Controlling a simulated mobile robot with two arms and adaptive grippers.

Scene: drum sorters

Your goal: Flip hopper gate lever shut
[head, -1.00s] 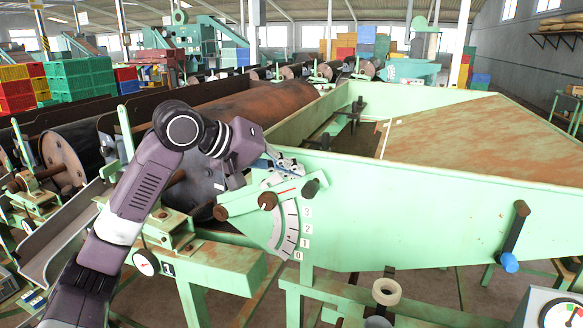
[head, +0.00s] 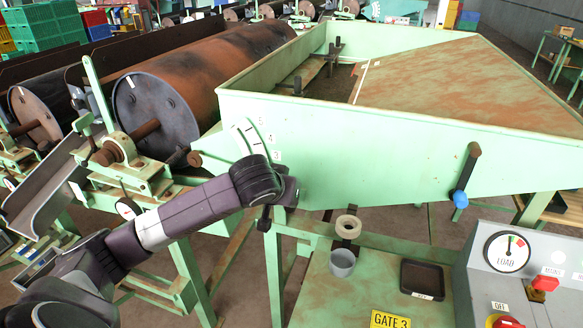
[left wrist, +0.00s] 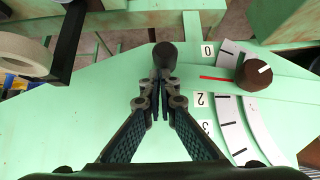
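The hopper gate lever (head: 209,162) is a pale green bar on the front of the green hopper (head: 360,160). In the head view its left end sits high and it slopes down to the right behind my left wrist. In the left wrist view its dark round handle (left wrist: 165,55) is just beyond my left fingertips (left wrist: 161,88), which look closed together and touch or nearly touch it. The brown pivot knob (left wrist: 255,73) sits right of it. A red line (left wrist: 215,78) lies between the 0 and 2 marks on the white scale (left wrist: 230,125). My right gripper is not in view.
A tape roll (head: 348,227), a grey cup (head: 342,262) and a black tray (head: 422,279) are on the green bench below the hopper. A grey control box (head: 490,280) stands at right. A blue-tipped handle (head: 460,198) hangs on the hopper front.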

